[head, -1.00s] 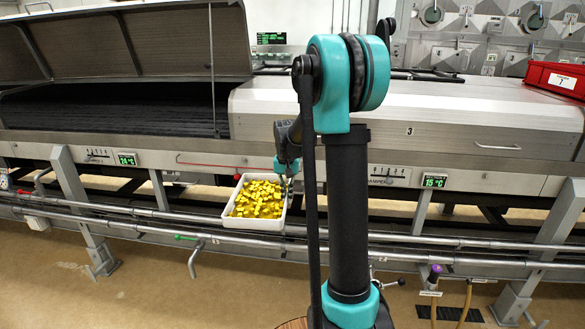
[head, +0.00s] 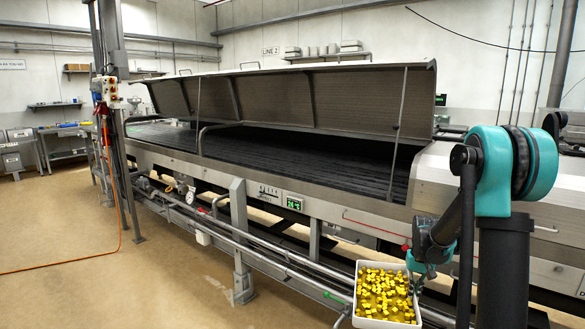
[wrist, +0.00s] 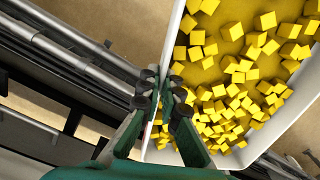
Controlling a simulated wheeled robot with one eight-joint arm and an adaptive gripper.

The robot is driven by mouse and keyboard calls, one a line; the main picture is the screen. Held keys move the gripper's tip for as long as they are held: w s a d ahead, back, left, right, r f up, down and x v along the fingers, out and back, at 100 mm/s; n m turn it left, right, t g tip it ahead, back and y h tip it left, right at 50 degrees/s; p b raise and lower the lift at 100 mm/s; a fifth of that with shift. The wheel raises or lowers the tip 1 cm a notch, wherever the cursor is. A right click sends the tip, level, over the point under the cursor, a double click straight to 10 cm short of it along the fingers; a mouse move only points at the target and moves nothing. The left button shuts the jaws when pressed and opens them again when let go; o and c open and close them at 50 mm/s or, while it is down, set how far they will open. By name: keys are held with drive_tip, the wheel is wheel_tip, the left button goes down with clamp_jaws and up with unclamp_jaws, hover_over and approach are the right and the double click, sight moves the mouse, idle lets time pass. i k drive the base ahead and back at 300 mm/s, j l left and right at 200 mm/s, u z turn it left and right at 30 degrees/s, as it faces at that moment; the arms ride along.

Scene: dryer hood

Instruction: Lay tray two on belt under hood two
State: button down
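A white tray (head: 384,322) full of small yellow cubes shows at the lower right of the head view, held level in front of the machine's lower rails. My gripper (head: 419,282) is at its right rim. In the wrist view, my gripper's fingers (wrist: 162,97) are closed on the wall of the tray (wrist: 172,40), with cubes to the right of them. A hood (head: 270,100) stands propped open over a dark belt (head: 290,150), up and left of the tray. The belt is bare where visible. No number shows on the tray or this hood.
A closed metal hood (head: 432,178) adjoins the open one on the right. Thin struts (head: 398,125) stand at the belt's front edge. Pipes (head: 270,250) run along the machine's front. A post with a control box (head: 108,92) stands left.

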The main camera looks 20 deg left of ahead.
sight(313, 171)
drive_tip(key=i+j, duration=0.1)
drive_tip(key=j, duration=0.3)
drive_tip(key=i+j, duration=0.15)
drive_tip(key=j, duration=0.25)
drive_tip(key=i+j, duration=0.1)
drive_tip(key=j, duration=0.25)
drive_tip(key=i+j, duration=0.1)
drive_tip(key=j, duration=0.3)
drive_tip(key=i+j, duration=0.15)
drive_tip(key=j, duration=0.25)
